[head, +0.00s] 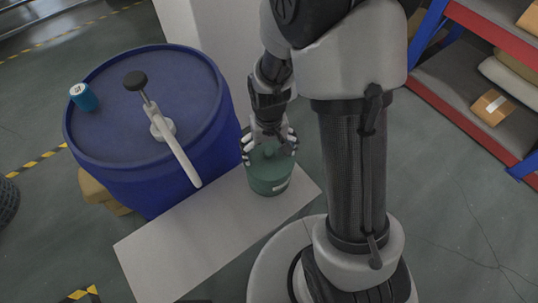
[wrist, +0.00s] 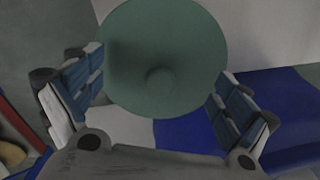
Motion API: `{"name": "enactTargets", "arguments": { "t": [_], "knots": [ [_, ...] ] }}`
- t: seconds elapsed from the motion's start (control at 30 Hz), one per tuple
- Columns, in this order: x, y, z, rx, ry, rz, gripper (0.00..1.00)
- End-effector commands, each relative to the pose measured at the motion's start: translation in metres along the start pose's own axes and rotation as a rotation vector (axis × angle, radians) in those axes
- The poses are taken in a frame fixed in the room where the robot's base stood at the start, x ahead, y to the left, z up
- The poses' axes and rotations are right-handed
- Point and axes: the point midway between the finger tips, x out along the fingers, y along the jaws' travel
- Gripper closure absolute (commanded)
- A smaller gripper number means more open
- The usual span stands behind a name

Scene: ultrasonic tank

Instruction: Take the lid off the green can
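The green can (head: 267,184) stands upright on a pale board, with a small pale label on its side. Its green lid (wrist: 165,40) shows from above in the wrist view as a round disc with a small knob in the middle. My gripper (head: 269,150) is over the can's top, pointing down. Its fingers are spread wide, one at each side of the lid. I cannot tell whether they touch the lid's rim. My gripper and wrist hide part of the lid in the head view.
A blue drum (head: 130,182) stands left of the can. On its top are a small blue cylinder (head: 84,98) and a white tool with a black knob (head: 163,127). The pale board (head: 180,252) is clear at its left. A shelf with boxes (head: 493,107) is at the right.

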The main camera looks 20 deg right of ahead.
Motion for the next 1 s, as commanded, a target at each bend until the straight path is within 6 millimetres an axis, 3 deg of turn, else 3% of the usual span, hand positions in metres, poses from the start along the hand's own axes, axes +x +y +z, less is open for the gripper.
{"name": "enactTargets", "arguments": {
  "t": [1.0],
  "knots": [
    [0.0012, -0.0003, 0.0011, 0.001, -0.003, 0.0, 0.77]
  ]
}}
